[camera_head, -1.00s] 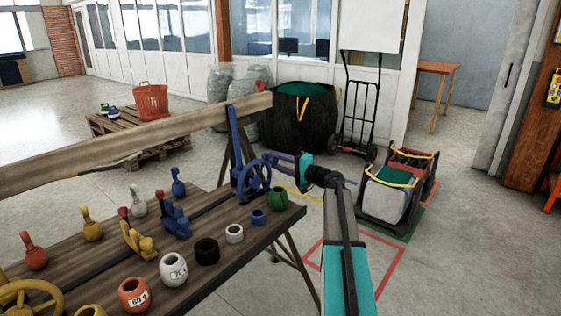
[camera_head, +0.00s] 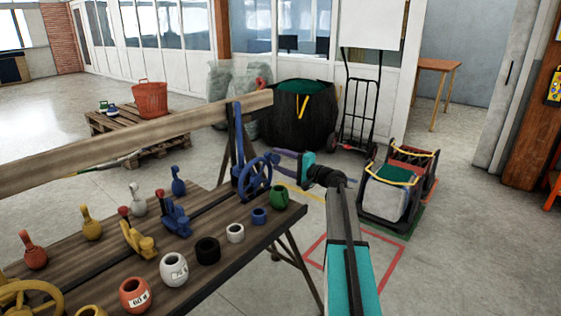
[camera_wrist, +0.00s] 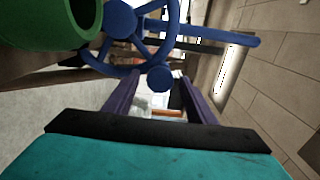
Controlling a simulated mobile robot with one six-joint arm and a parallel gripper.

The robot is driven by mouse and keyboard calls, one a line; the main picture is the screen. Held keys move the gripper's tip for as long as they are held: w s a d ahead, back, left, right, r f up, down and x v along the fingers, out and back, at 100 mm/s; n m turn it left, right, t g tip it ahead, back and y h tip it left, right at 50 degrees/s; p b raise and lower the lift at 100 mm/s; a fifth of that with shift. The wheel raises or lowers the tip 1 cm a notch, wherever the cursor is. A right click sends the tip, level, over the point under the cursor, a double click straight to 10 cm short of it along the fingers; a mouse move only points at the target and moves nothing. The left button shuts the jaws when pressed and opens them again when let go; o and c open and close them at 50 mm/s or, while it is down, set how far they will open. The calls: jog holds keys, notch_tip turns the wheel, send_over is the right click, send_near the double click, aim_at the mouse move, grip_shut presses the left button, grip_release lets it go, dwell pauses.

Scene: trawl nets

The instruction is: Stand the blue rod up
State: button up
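A long blue rod (camera_wrist: 228,37) runs from a blue spoked wheel (camera_wrist: 122,20) toward the right in the wrist view. In the head view, a blue upright bar (camera_head: 239,140) stands at the blue wheel (camera_head: 256,180), on the right end of the wooden table; it seems to be the same rod, but I cannot be sure. My gripper (camera_head: 277,156) is just right of the wheel's upper rim. Its purple fingers are apart, with gaps on both sides of a blue ball knob (camera_wrist: 160,78) seen between them. Whether the knob lies fully between the fingers is unclear.
The table (camera_head: 204,278) carries several coloured rings and knobbed fittings; a green ring (camera_head: 280,197) is closest to my gripper. A wooden beam (camera_head: 70,160) crosses behind the table. Crates (camera_head: 391,200) stand to the right. The floor at the lower right is clear.

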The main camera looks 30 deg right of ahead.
jog(key=shift+s, duration=0.15)
jog(key=v, duration=1.3)
jog(key=shift+s+b, duration=0.25)
jog(key=shift+b, duration=0.2)
jog(key=shift+d+f, duration=0.1)
